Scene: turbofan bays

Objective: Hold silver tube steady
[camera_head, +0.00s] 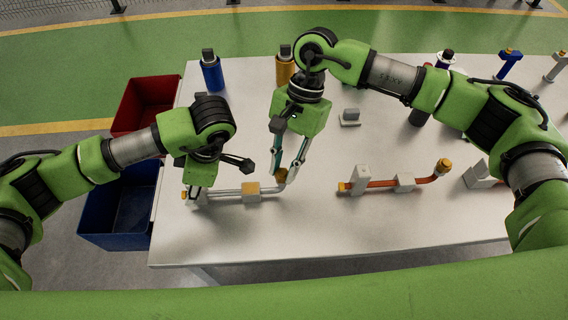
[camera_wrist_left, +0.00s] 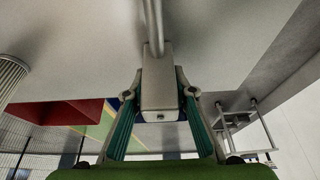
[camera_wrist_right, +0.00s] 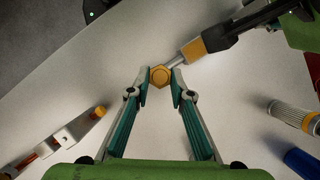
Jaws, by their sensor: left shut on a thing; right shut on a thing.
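The silver tube (camera_head: 228,192) lies along the table's front left, with a yellow block (camera_head: 250,188) around its middle and an upturned right end. My left gripper (camera_head: 194,192) is at its left end. In the left wrist view, its fingers (camera_wrist_left: 163,95) flank the grey end block (camera_wrist_left: 160,75), and the tube (camera_wrist_left: 153,22) runs away from that block. My right gripper (camera_head: 283,172) points down at the tube's right end. In the right wrist view, its fingertips (camera_wrist_right: 160,84) close on the yellow hex nut (camera_wrist_right: 160,75) capping that end. The tube's left end is partly hidden by my left gripper.
A copper tube (camera_head: 385,184) with grey blocks and yellow ends lies to the right. Blue (camera_head: 212,75) and yellow (camera_head: 285,70) cylinders stand at the back. Red (camera_head: 147,100) and blue (camera_head: 120,208) bins are left of the table. The table's front strip (camera_head: 300,235) is clear.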

